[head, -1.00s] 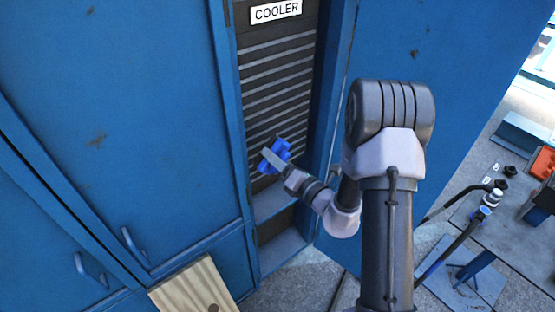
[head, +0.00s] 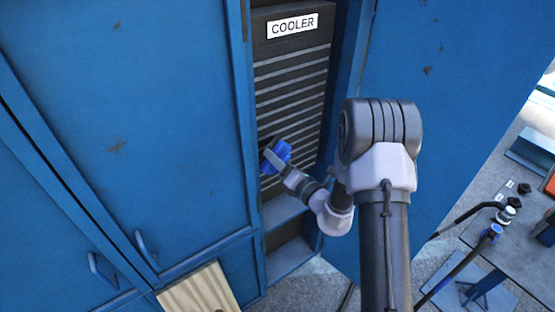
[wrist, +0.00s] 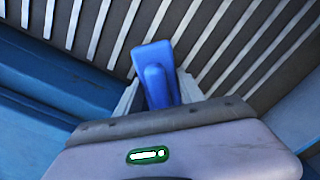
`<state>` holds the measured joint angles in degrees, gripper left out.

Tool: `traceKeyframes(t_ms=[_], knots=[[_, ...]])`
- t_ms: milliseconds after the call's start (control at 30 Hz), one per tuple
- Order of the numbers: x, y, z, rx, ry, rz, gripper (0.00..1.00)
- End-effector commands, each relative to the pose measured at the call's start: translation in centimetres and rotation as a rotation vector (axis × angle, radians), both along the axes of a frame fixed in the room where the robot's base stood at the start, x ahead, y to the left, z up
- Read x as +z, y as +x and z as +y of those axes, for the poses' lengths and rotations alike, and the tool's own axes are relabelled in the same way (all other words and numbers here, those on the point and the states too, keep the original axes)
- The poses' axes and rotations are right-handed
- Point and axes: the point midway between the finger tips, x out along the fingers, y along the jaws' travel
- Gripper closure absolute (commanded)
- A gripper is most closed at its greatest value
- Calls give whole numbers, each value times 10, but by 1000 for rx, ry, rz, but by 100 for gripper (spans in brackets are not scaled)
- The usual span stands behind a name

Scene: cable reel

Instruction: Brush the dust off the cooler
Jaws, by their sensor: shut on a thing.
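The cooler (head: 292,95) is a dark slatted panel with a white "COOLER" label (head: 292,26), set in a recess of the blue cabinet. Its pale slats (wrist: 215,25) also fill the upper part of the wrist view. My gripper (head: 274,160) is at the lower left of the slats, shut on a blue brush (head: 283,149). In the wrist view the brush (wrist: 153,60) stands between the two fingers of my gripper (wrist: 158,97), against the slats. Its bristles are hidden, so I cannot tell whether they touch. I cannot make out dust on the slats.
Blue cabinet doors (head: 130,110) flank the recess, and a blue panel (head: 470,90) stands to the right. A wooden board (head: 200,290) lies at the bottom.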

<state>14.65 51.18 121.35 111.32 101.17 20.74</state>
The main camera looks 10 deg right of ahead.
Motion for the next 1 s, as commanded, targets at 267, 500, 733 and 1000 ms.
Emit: traceKeyframes(t_ms=[267,500,733,1000], knots=[[0,5,2,1,-1,0,87],[0,9,4,0,0,0,87],[1,14,6,1,0,-1,87],[1,19,8,0,-1,0,87]])
